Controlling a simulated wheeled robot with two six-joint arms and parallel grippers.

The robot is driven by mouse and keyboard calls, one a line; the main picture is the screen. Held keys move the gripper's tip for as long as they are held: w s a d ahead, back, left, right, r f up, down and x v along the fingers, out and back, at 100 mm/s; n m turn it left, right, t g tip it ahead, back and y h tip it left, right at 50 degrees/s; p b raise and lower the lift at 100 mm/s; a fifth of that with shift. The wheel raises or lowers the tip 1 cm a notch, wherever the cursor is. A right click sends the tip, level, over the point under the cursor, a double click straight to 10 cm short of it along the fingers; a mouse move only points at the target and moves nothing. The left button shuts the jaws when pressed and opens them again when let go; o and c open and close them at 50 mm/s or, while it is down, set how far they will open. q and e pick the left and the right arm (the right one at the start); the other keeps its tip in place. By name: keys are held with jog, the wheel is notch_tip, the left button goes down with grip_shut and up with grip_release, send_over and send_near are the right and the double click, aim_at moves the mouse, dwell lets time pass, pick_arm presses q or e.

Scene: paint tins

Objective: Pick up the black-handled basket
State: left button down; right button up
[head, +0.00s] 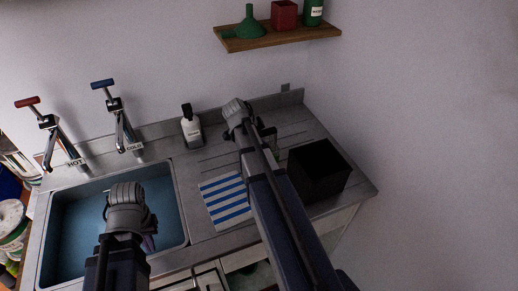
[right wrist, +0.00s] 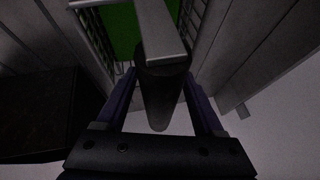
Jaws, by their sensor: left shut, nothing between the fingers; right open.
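In the right wrist view, the basket shows wire sides (right wrist: 189,22) and a green inside (right wrist: 121,28). A pale metal bar crosses above it and ends in a thick black handle (right wrist: 160,100). My right gripper (right wrist: 160,76) is open, with one finger on each side of the handle. I cannot tell whether the fingers touch it. In the head view, my right arm reaches over the drainer and hides most of the basket. My left gripper (head: 150,240) is shut and empty over the sink, and my wrist partly hides it.
A black box (head: 318,172) stands on the drainer to the right of my right arm. A striped cloth (head: 226,200) lies to its left. A soap bottle (head: 192,128) and two taps (head: 122,125) stand behind the sink (head: 70,225). A wall shelf (head: 282,37) is above.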

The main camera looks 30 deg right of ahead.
jog(key=shift+f, duration=0.25)
dwell(0.4)
grip_shut()
dwell(0.4)
